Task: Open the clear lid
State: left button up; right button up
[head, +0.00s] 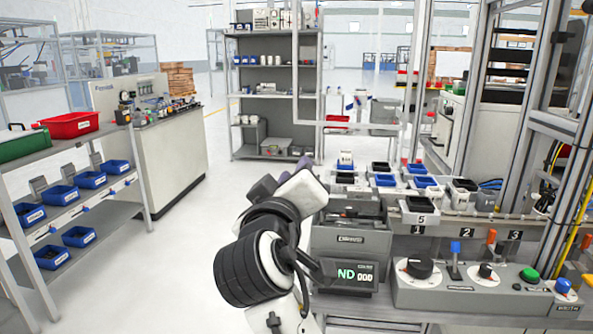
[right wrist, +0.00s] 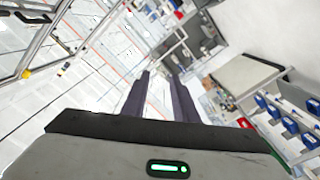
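No clear lid can be made out for certain. My left gripper does not show.
A control panel (head: 480,287) with knobs and buttons stands at the front right. Metal posts (head: 563,200) rise at the right. A rack with blue bins (head: 86,180) stands left. The floor between is clear.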

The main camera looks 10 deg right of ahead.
jog(key=v, duration=0.2)
jog(key=shift+s+a, duration=0.1)
jog(key=shift+s, duration=0.2)
dwell(0.6)
